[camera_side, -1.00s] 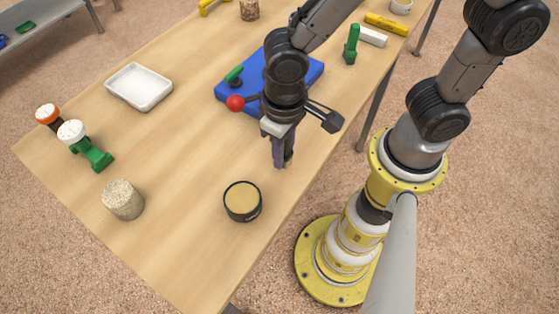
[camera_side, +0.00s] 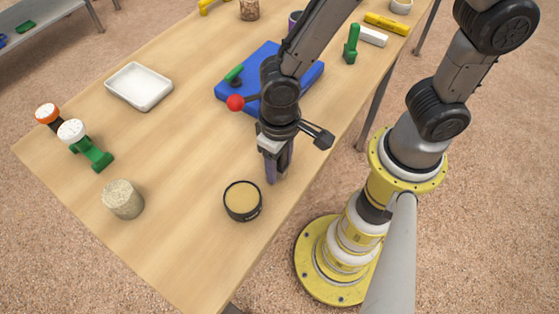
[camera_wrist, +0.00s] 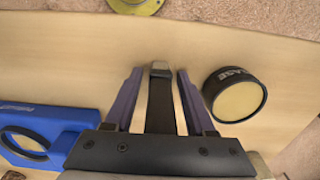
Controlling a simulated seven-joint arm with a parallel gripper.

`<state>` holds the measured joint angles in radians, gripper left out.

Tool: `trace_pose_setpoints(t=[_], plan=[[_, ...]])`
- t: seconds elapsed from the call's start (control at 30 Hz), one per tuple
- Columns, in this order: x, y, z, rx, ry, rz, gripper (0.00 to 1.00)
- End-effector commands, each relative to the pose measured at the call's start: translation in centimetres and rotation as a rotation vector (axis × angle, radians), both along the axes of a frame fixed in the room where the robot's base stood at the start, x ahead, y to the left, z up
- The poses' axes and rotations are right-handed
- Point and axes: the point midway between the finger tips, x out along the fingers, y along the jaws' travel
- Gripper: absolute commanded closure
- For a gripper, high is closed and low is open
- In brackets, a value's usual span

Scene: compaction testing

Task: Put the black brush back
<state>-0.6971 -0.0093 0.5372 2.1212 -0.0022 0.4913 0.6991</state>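My gripper (camera_side: 278,170) points down low over the table, close behind the round black tin in the side view. In the wrist view its two purple fingers (camera_wrist: 156,88) stand apart. A dark strip with a pale tip lies between them without touching either finger; I cannot tell whether it is part of my gripper. A dark-handled item with an orange and white head (camera_side: 48,113), perhaps the black brush, is at the table's far left. A green-handled one with a white head (camera_side: 86,145) is beside it.
The black tin (camera_side: 242,202) with a tan top also shows in the wrist view (camera_wrist: 236,97). A speckled cylinder (camera_side: 122,200), a white tray (camera_side: 139,87) and a blue plate (camera_side: 236,88) with a red knob stand around. The table's middle is clear.

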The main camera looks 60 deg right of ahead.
Motion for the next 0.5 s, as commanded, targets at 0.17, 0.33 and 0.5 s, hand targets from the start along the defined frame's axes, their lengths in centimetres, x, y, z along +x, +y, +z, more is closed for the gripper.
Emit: trace_pose_setpoints(t=[0.17,0.33,0.5], plan=[[0.0,0.0,0.0,0.0,0.0,0.0,0.43],[0.0,0.0,0.3,0.001,-0.002,0.0,0.43],[0.1,0.1,2.5,0.004,-0.005,0.0,0.43]])
